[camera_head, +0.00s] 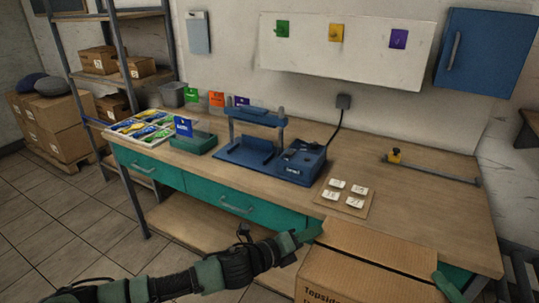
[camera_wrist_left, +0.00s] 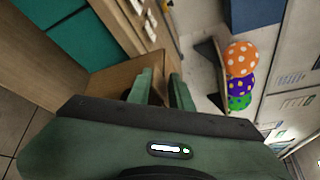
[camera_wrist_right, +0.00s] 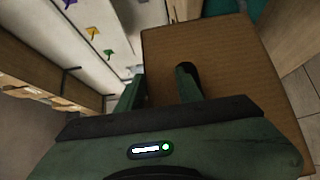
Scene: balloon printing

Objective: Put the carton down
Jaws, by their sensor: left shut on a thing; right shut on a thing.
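A brown cardboard carton (camera_head: 365,268) with printed text on its front is at the bottom right of the head view, in front of the workbench's near edge. My left gripper (camera_head: 307,234) is shut on the carton's left side near the top. My right gripper (camera_head: 445,287) is shut on its right side. In the left wrist view the carton (camera_wrist_left: 112,80) lies beyond the fingers of the left gripper (camera_wrist_left: 160,88). In the right wrist view the carton (camera_wrist_right: 220,65) fills the middle right, beside the right gripper (camera_wrist_right: 160,85). The carton's underside is hidden.
The wooden workbench (camera_head: 420,210) holds a blue press (camera_head: 255,140), a board with white cards (camera_head: 345,198) and a tray of colored packets (camera_head: 150,128). Its right part is mostly bare. Shelves (camera_head: 120,75) and stacked boxes (camera_head: 55,125) stand at the left. Balloons (camera_wrist_left: 240,75) show in the left wrist view.

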